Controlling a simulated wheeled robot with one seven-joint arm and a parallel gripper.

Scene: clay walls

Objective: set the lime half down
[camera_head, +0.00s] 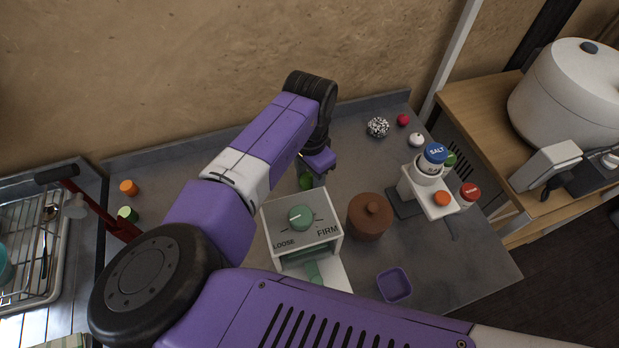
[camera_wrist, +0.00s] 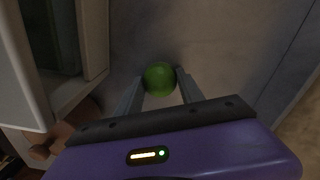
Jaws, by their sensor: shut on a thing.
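The lime half (camera_wrist: 160,79) is a green rounded piece held between the two grey fingers of my gripper (camera_wrist: 160,90) in the wrist view. In the head view my gripper (camera_head: 313,176) points down behind the white press-like box, and the lime half (camera_head: 306,181) shows as a small green patch at its tips. My gripper is shut on the lime half. The grey counter (camera_wrist: 210,35) lies beneath it in the wrist view; I cannot tell whether the lime touches it.
The white box with a green dial (camera_head: 301,217) stands close in front of my gripper. A brown lidded pot (camera_head: 369,216) is to its right, with a purple square dish (camera_head: 394,284) nearer. A speckled ball (camera_head: 377,127) lies at the back. The counter behind the pot is clear.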

